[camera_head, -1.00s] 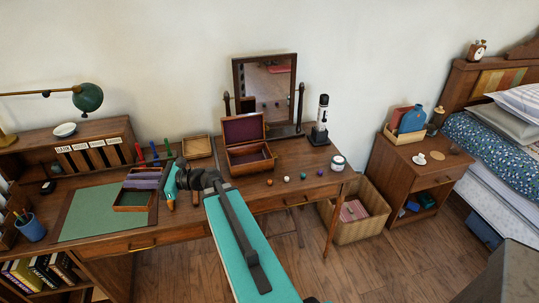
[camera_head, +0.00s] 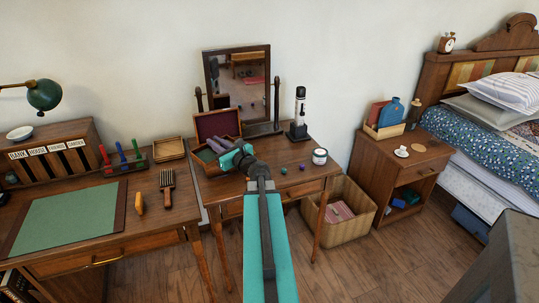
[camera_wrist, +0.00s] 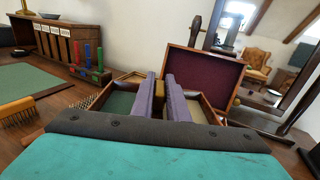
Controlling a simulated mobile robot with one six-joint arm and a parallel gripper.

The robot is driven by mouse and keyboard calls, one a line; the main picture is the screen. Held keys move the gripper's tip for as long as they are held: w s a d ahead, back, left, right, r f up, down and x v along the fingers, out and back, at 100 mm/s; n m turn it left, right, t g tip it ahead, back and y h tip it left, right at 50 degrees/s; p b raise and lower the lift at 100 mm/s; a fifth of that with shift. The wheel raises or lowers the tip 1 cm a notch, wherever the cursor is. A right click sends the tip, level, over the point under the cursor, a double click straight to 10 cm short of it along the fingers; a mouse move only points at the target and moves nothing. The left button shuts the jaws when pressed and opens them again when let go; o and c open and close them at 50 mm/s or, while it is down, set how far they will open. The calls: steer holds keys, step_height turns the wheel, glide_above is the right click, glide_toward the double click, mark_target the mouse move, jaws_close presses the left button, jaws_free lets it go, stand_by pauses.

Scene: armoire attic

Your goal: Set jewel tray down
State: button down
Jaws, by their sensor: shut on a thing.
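My gripper (camera_head: 236,156) is shut on the tray from the near right side. I cannot tell whether the tray touches the box floor or rim.
A mirror (camera_head: 238,85) stands behind the box. A black-and-white device (camera_head: 299,115), a jar (camera_head: 320,156) and small balls (camera_head: 283,170) are to the right.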

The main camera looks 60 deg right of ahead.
steer(key=s+d+f+m+g+h+b, duration=0.2)
steer(key=s+d+h, duration=0.4)
steer(key=s+d, duration=0.6)
steer(key=d+f+m+b, duration=0.1)
steer(key=d+m+b, duration=0.1)
steer(key=d, duration=0.1)
steer(key=shift+m+g, duration=0.4)
steer(key=w+d, duration=0.3)
steer(key=d, duration=0.3)
steer(key=w+d+f, duration=0.1)
steer(key=w+d, duration=0.2)
steer(key=d, duration=0.4)
steer(key=shift+w+d+f+p, duration=0.15)
steer(key=shift+w+d+p, duration=0.1)
steer(key=shift+p, duration=0.05)
steer(key=shift+w+d+f, duration=0.1)
steer(key=shift+d+f, duration=0.1)
steer(key=shift+f, duration=0.75)
steer(key=shift+w+d+f, duration=0.1)
steer(key=shift+d+f, duration=0.05)
steer(key=shift+f, duration=0.75)
steer(key=shift+f+b, duration=0.6)
steer(key=shift+b, duration=0.1)
